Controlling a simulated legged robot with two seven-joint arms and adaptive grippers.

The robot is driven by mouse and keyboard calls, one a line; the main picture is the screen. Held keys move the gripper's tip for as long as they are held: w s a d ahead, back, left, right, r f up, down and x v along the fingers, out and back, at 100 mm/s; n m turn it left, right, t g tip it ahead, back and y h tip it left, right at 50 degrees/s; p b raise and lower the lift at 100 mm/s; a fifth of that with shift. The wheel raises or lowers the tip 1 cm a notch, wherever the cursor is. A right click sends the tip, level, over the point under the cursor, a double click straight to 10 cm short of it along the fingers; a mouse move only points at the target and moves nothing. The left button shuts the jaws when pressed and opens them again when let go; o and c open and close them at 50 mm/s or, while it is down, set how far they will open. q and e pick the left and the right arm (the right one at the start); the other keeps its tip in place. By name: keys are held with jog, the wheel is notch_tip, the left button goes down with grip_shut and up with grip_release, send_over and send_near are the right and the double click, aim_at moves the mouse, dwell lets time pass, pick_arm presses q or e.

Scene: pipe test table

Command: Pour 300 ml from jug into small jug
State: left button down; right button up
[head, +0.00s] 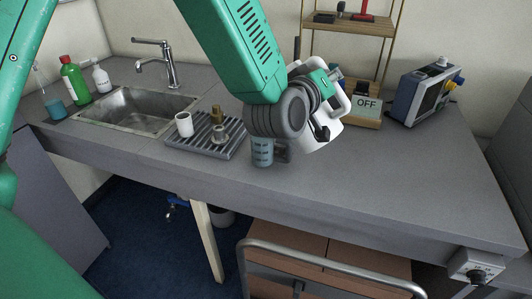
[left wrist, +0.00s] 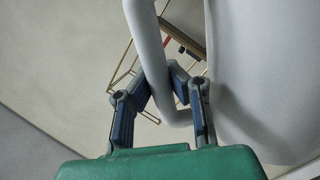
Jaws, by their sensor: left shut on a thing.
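A white jug (head: 327,133) is held tilted above the table in the head view, partly hidden by my left arm. Its body (left wrist: 265,75) and its handle (left wrist: 150,50) are large in the left wrist view. My left gripper (left wrist: 162,84) is shut on the handle. In the head view the left gripper (head: 320,90) is mostly behind my wrist. A small bluish jug with printed marks (head: 262,153) stands upright on the table, below and left of the white jug. Its top is hidden by my wrist, so its contents cannot be told. My right gripper is not in view.
A drain rack (head: 197,148) holds a white cup (head: 184,124) and brass fittings (head: 218,115). A sink (head: 125,112), a green bottle (head: 74,80) and a white bottle (head: 101,79) are left. An OFF sign (head: 366,104) and an instrument (head: 422,93) stand behind right. The right tabletop is clear.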

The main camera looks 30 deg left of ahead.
pick_arm(q)
jog(key=shift+w+a+r+n, duration=0.1)
jog(key=shift+a+r+n, duration=0.15)
jog(key=shift+a+n, duration=0.35)
dwell(1.3)
jog(key=shift+a+n+b, duration=0.1)
jog(key=shift+n+b, duration=0.2)
dwell(0.5)
jog(key=shift+a+n, duration=0.25)
jog(key=shift+n, duration=0.05)
jog(key=shift+a, duration=0.1)
dwell(0.3)
jog(key=shift+a+n+b, duration=0.2)
jog(key=shift+n+b, duration=0.1)
jog(key=shift+a, duration=0.1)
dwell(0.4)
jog(key=shift+a+h, duration=0.2)
jog(key=shift+h, duration=0.1)
